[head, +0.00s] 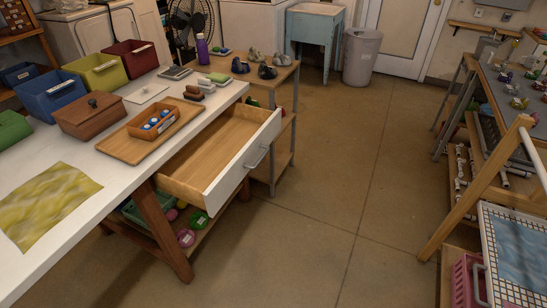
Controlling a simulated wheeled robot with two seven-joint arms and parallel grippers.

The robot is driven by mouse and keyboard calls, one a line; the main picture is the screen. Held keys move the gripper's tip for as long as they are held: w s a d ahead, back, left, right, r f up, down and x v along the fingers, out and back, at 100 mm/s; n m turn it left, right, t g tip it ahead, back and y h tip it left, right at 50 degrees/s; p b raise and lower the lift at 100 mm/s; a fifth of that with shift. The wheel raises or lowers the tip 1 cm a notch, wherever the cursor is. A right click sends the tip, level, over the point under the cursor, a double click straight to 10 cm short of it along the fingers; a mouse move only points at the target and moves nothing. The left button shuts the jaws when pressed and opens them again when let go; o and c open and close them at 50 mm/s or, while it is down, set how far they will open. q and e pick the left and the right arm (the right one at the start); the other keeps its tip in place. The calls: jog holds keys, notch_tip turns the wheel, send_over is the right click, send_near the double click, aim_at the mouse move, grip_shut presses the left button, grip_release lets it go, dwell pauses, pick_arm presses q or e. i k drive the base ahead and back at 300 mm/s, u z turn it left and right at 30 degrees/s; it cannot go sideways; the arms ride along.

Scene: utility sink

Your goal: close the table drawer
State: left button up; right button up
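The table drawer (224,150) is pulled well out from under the white table (118,172), toward the right. Its inside is bare wood and looks empty. Its white front (243,162) carries a metal bar handle (257,157) on the outer face, which faces the open floor. Neither of my grippers shows in the head view.
On the table are a wooden tray (117,148) with a small box, a brown lidded box (90,115), several coloured bins and a yellow cloth (45,203). A side table (283,77) with shoes stands beyond the drawer. The floor (330,170) right of the drawer is clear. A wooden rack (471,195) stands at right.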

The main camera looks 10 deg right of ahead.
aim_at(206, 171)
jog(key=z, duration=0.4)
jog(key=i, duration=1.6)
jog(key=u, duration=0.8)
